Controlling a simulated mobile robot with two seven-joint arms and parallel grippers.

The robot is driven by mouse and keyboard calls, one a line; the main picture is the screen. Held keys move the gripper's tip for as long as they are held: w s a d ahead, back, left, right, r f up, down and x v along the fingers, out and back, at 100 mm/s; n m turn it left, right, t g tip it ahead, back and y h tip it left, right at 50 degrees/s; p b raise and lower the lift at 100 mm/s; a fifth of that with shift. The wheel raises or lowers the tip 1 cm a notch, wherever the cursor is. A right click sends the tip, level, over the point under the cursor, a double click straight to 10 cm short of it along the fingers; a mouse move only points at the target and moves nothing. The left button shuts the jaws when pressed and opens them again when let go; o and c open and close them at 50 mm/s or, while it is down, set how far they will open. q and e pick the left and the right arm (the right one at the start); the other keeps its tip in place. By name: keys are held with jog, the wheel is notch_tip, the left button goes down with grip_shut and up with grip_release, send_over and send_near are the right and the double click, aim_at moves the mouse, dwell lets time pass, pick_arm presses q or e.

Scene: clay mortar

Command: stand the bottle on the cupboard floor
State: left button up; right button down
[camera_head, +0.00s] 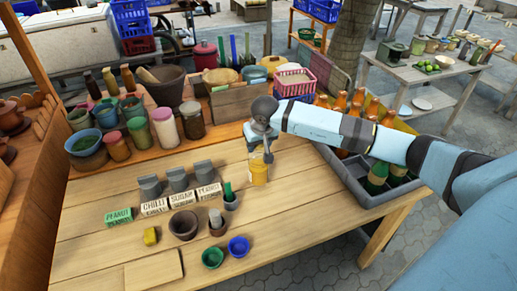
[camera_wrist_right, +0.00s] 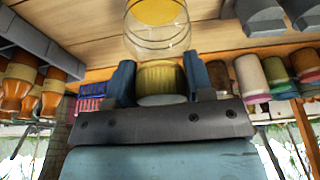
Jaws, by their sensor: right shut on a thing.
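My right gripper (camera_head: 264,146) is shut on the bottle (camera_head: 258,173), a clear glass one with yellow contents. It is upright above or on the wooden table; I cannot tell whether its base touches. In the right wrist view the two fingers (camera_wrist_right: 160,83) close on its yellow neck or cap, and the clear glass body (camera_wrist_right: 158,38) extends beyond them. No cupboard floor can be made out for certain; a wooden frame with shelves (camera_head: 25,95) stands at the left edge. My left gripper is not in view.
The wooden table (camera_head: 310,205) is bare right of the bottle. Labelled blocks (camera_head: 155,207), a dark bowl (camera_head: 184,225) and green and blue cups (camera_head: 238,246) stand left and in front. A grey crate (camera_head: 350,185) of bottles is at right. Jars (camera_head: 165,127) stand behind.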

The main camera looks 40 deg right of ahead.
jog(key=shift+f, duration=1.3)
jog(key=shift+f, duration=0.15)
jog(key=c, duration=0.5)
grip_release()
